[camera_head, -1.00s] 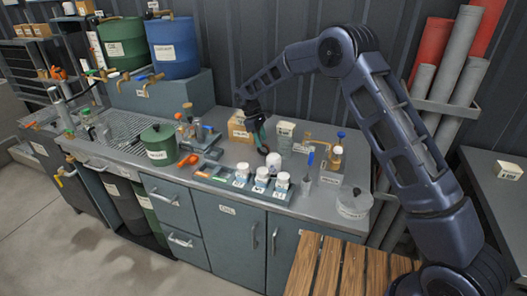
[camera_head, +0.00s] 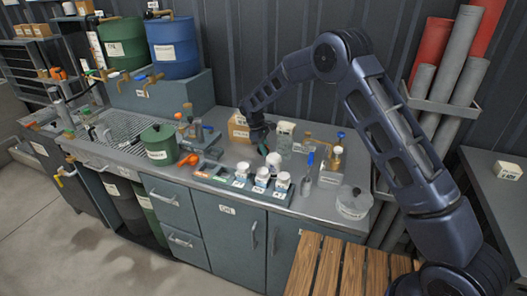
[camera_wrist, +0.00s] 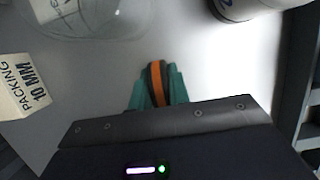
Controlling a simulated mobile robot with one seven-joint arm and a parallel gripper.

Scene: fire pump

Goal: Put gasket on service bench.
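My gripper (camera_head: 263,148) is low over the grey bench (camera_head: 228,180), among the small items at its back middle. In the wrist view its teal fingers (camera_wrist: 158,88) are closed on a thin orange-and-black piece seen edge-on, which looks like the gasket (camera_wrist: 157,80). Its full shape is hidden between the fingers. I cannot tell whether it touches the bench top below. No label in view lets me tell which surface is the service bench.
A PACKING 10 MM box (camera_wrist: 20,88) lies left in the wrist view, with a clear vessel above. White-capped jars (camera_head: 262,177) stand in a tray in front. A green canister (camera_head: 158,143) stands left. Another grey table (camera_head: 495,200) at right holds a small box (camera_head: 507,170).

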